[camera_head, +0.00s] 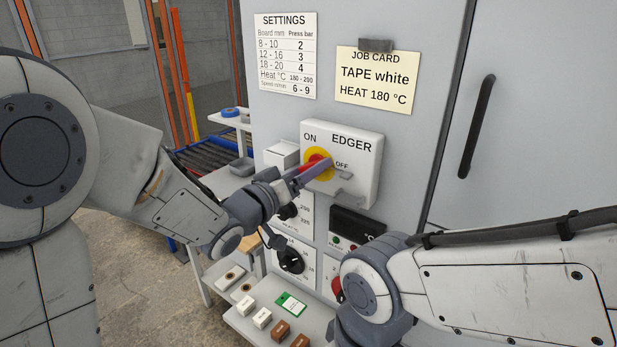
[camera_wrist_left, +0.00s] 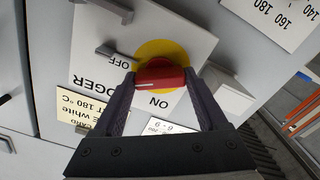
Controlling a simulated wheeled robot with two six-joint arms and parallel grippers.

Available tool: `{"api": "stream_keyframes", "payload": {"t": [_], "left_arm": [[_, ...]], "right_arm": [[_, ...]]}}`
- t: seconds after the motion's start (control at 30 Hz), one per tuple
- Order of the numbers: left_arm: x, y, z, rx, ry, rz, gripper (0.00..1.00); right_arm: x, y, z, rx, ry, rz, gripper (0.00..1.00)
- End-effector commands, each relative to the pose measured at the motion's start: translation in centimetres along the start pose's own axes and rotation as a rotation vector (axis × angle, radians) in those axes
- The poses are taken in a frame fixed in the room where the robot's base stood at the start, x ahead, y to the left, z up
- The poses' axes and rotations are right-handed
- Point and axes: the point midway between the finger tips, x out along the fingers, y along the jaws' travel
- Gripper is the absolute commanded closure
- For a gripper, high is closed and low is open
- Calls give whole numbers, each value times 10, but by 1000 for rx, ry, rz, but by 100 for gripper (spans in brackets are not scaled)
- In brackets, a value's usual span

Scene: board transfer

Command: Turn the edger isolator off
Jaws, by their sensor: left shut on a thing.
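The edger isolator is a white box (camera_head: 361,157) on the grey cabinet front, marked ON, EDGER and OFF. Its red handle (camera_head: 318,163) sits on a round yellow plate (camera_head: 327,177). My left gripper (camera_head: 316,170) is shut on the handle and partly hides it. In the left wrist view the red handle (camera_wrist_left: 160,75) lies between the two fingers of the left gripper (camera_wrist_left: 160,88), roughly level in the picture. A pale line marks its left part. OFF reads to its left, ON below it. A grey hasp (camera_head: 345,199) juts out below. My right gripper is out of view.
Below the box are dark knobs (camera_head: 291,261) and a black display panel (camera_head: 356,225). A shelf (camera_head: 247,323) holds small boxes and a green card (camera_head: 291,304). A settings sheet (camera_head: 286,55) and a job card (camera_head: 376,80) hang above. A door handle (camera_head: 477,127) stands at right.

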Motion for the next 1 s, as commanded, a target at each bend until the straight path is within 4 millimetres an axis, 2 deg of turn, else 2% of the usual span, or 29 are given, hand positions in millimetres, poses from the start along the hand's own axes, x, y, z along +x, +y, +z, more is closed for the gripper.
{"api": "stream_keyframes", "payload": {"t": [0.03,0.1,0.5,1.0], "left_arm": [[0,-2,4,40,3,1,81],[0,-3,4,98,4,0,81],[0,-2,3,396,3,0,81],[0,-1,1,537,-1,-1,81]], "right_arm": [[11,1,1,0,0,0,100],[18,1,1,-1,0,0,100],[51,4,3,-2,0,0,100],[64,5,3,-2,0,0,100]]}}
